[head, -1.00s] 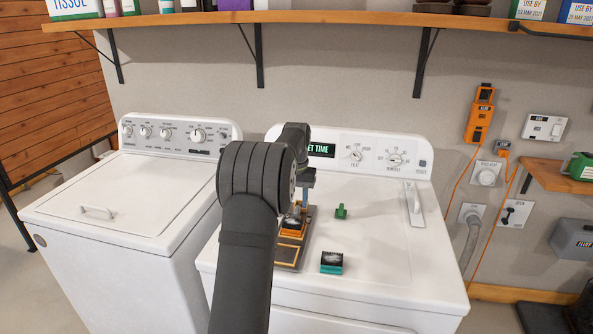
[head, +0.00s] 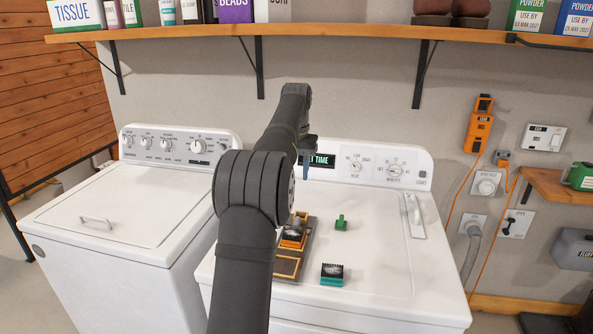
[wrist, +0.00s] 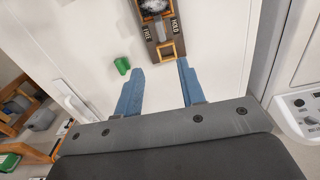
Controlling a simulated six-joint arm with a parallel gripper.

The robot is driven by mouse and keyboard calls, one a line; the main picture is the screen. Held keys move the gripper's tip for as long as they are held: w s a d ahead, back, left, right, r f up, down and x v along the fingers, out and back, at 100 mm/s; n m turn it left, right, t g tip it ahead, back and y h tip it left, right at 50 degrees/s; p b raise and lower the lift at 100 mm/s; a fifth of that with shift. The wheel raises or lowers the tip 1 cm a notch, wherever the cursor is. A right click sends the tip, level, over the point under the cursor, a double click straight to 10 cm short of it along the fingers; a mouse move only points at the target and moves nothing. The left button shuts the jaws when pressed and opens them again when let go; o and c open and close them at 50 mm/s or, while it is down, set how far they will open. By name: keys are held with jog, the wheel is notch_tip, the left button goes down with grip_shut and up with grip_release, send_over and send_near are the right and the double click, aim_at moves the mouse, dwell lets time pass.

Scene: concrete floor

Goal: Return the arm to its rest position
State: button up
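My arm (head: 252,190) rises from the bottom of the head view, its far end raised above the dryer (head: 375,260). My gripper (head: 307,158) hangs at its end near the dryer's display, mostly hidden by my arm in the head view. In the wrist view my gripper (wrist: 159,66) has two blue fingers spread apart with nothing between them. A brown tray (head: 287,266) lies on the dryer, below and apart from the gripper. An orange block with a pale, dark-patterned top (head: 293,234) sits in its far part. The near outlined area looks empty.
A green piece (head: 341,223) and a teal block with a dark top (head: 332,275) lie on the dryer right of the tray. A washer (head: 120,210) stands left. A wooden shelf (head: 345,36) with bottles and boxes runs along the wall above my arm.

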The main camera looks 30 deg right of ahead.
aim_at(298, 221)
dwell(0.3)
notch_tip(298, 221, down, 18)
jog(key=shift+r, duration=0.25)
dwell(0.3)
jog(key=shift+r, duration=0.1)
notch_tip(298, 221, up, 17)
notch_tip(298, 221, down, 17)
jog(key=shift+r, duration=0.1)
jog(key=shift+f, duration=0.25)
jog(key=n, duration=0.6)
jog(key=shift+s+d+r+n, duration=0.1)
jog(key=shift+d+n, duration=0.05)
jog(key=shift+n, duration=0.15)
notch_tip(298, 221, up, 12)
jog(key=shift+r, duration=0.25)
dwell(0.4)
